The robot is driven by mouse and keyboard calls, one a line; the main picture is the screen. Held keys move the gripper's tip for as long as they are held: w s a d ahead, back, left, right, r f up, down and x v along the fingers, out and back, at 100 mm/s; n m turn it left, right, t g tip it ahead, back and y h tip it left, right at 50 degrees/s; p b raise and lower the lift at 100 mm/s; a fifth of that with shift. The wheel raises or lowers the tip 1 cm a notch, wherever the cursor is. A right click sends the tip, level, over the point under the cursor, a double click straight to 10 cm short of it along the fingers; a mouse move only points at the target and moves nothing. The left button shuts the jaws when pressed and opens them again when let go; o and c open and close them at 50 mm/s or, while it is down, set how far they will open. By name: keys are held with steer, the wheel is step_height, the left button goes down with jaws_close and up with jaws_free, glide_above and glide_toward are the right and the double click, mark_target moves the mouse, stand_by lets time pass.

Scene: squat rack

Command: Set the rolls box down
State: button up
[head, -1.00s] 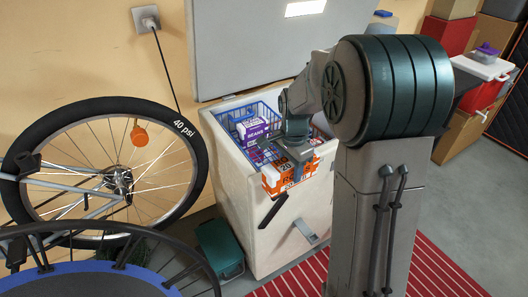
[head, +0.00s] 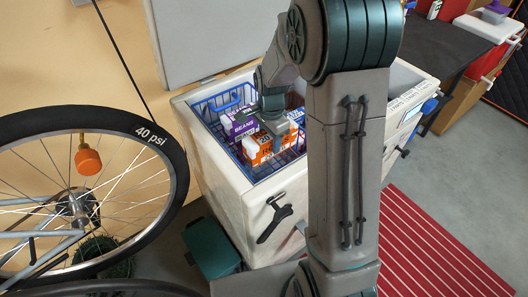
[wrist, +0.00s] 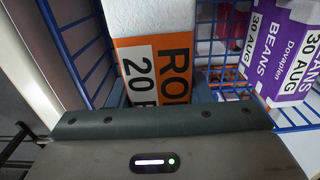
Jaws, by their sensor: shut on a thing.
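The rolls box (head: 257,151), orange and white, is in my gripper (head: 277,130), inside the blue wire basket (head: 201,108) of the open chest freezer. In the wrist view the rolls box (wrist: 158,68) shows its orange "ROLLS" label beyond the gripper body, close beside the basket's left wires. My gripper is shut on it; the fingertips are largely hidden. I cannot tell whether the box touches the basket floor. The purple and white beans box (head: 240,121) stands in the basket to its left; in the wrist view the beans box (wrist: 287,50) is at right, apart from it.
The white chest freezer (head: 215,150) surrounds the basket with its rim, and its raised lid (head: 205,35) stands behind. A bicycle wheel (head: 160,195) is at left. A green box (head: 212,248) sits on the floor by the freezer. A red striped mat (head: 425,235) lies at right.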

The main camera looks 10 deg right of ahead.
steer(key=shift+f+b, duration=0.3)
steer(key=shift+f, duration=3.05)
steer(key=shift+f, duration=0.1)
steer(key=shift+f, duration=0.15)
steer(key=o, duration=1.2)
